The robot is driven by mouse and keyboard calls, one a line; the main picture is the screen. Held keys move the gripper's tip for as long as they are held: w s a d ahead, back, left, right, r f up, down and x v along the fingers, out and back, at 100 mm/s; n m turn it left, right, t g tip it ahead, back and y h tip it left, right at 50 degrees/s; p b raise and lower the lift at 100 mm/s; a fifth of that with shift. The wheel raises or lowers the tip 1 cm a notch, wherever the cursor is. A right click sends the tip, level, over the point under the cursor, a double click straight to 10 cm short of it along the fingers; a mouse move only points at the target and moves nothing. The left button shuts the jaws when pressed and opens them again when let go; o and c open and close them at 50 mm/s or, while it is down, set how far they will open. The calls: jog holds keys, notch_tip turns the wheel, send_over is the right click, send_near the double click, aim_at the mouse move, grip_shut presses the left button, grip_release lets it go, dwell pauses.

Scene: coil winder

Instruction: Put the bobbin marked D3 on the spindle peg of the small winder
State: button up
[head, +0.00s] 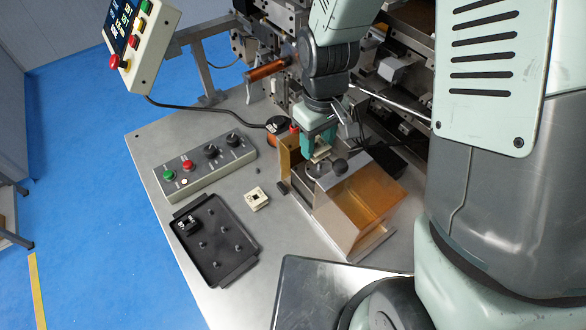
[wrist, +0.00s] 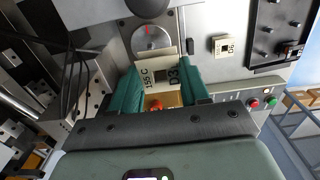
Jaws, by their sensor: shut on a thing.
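My gripper (head: 318,146) is shut on a cream bobbin (head: 321,154). In the wrist view, the green fingers of my gripper (wrist: 158,80) clasp this bobbin (wrist: 173,73), whose flange reads D3 and 155 C. The small winder (head: 320,212) is a metal housing with an amber see-through guard (head: 368,198). The held bobbin is over the winder's back part, near a grey disc that also shows in the wrist view as a round disc with a red mark (wrist: 151,38). The spindle peg cannot be made out; the bobbin and gripper may hide it.
Another cream bobbin (head: 257,198) lies on the metal table left of the winder. A black tray (head: 246,268) with pegs holds a black bobbin (head: 187,225). A button box (head: 205,165), a copper wire spool (head: 276,126) and an amber upright plate (head: 285,158) stand nearby.

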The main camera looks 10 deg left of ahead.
aim_at(320, 164)
jog(key=shift+w+d+r, duration=0.25)
jog(key=shift+w+d, duration=0.3)
jog(key=shift+f, duration=2.35)
jog(key=shift+f, duration=0.4)
jog(key=shift+f, duration=0.7)
jog(key=o, duration=1.1)
jog(key=shift+r, duration=0.1)
notch_tip(320, 164, up, 11)
jog(key=shift+f, duration=0.15)
